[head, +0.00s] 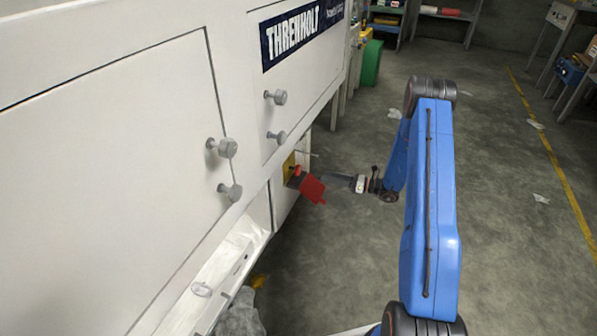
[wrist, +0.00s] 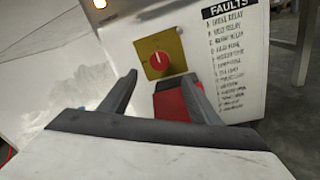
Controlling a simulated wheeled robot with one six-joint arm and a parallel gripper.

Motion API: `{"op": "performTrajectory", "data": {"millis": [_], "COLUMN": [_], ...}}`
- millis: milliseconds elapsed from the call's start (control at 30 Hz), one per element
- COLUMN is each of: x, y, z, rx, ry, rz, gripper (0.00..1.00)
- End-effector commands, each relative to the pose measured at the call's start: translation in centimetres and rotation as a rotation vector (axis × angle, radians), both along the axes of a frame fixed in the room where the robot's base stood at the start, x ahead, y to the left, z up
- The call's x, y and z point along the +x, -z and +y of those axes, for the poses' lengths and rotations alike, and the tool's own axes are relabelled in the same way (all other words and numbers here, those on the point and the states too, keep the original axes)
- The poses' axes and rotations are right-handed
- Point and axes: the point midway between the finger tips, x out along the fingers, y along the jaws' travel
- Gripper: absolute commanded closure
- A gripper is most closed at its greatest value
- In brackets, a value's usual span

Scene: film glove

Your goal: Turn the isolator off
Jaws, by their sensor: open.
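The isolator is a red rotary knob (wrist: 159,62) on a yellow square plate (wrist: 172,45) in the wrist view. A pale mark on the knob points roughly up. In the head view the yellow plate (head: 289,165) shows on the machine's side, mostly hidden. A red piece (wrist: 171,108) sits just below the plate, seen between my fingers; a red piece also shows in the head view (head: 309,188). My gripper (wrist: 160,78) is open and empty, facing the plate, its fingers either side of and below the knob. In the head view my gripper (head: 326,178) is beside the red piece; contact is unclear.
A white panel with a FAULTS list (wrist: 232,60) is right of the knob. The white THRENHOLT machine (head: 110,150) fills the left, with grey door knobs (head: 222,148) sticking out. An open ledge (head: 220,275) lies below. The concrete floor (head: 505,200) is mostly clear.

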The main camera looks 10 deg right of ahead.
Motion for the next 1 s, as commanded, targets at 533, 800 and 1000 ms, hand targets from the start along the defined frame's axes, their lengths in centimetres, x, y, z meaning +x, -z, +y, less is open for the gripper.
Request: {"op": "performTrajectory", "data": {"millis": [533,800,1000], "x": [4.9,6.8,7.3], "y": [0.0,0.0,0.0], "z": [8.5,11.6,12.4], "rx": [-0.001,-0.002,-0.001], "ry": [-0.002,-0.002,0.0], "rz": [-0.002,0.0,0.0], "gripper": [0.44,0.44,0.44]}}
